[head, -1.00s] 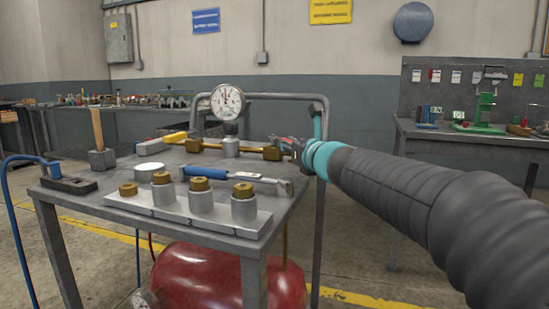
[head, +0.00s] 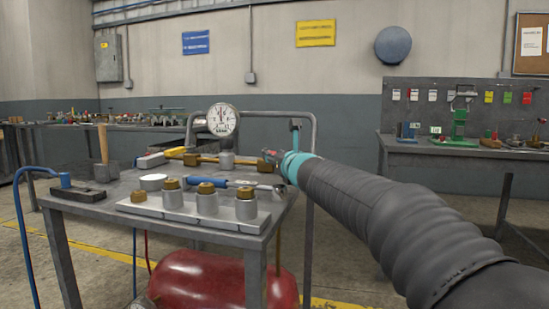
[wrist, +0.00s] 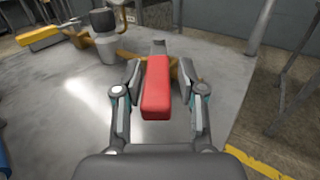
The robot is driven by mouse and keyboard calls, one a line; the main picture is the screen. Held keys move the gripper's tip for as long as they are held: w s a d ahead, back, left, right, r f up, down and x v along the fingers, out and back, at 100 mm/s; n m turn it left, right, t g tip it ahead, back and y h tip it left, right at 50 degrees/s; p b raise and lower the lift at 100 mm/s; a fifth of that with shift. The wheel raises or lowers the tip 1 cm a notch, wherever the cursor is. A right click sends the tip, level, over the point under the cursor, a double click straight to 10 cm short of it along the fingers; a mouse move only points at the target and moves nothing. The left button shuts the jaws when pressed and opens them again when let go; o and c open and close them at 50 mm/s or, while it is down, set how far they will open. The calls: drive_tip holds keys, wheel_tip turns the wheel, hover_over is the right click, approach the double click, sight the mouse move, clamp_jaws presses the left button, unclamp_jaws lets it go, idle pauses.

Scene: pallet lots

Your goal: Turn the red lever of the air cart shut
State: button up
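The red lever (wrist: 156,88) shows in the wrist view as a red bar pointing towards my wrist, lying between my two fingers. My gripper (wrist: 158,80) is open around it, with a finger on each side and a small gap visible, at least on the right. The lever's far end meets the brass pipework (wrist: 125,54) of the cart. In the head view my gripper (head: 276,160) is at the right end of the brass pipe (head: 205,160) on the air cart (head: 120,212). The lever is mostly hidden there by the gripper.
A pressure gauge (head: 221,119) stands on the cart. A blue-handled wrench (head: 215,183), a metal block with brass-topped cylinders (head: 200,217) and a hammer (head: 103,150) lie or stand on its top. A grey rail (head: 290,114) rises behind. A red tank (head: 205,280) sits below.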

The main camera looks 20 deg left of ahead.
drive_tip(key=shift+s, duration=0.1)
drive_tip(key=v, duration=1.1)
drive_tip(key=shift+s+d, duration=0.2)
drive_tip(key=shift+s, duration=0.15)
drive_tip(key=shift+c, duration=0.2)
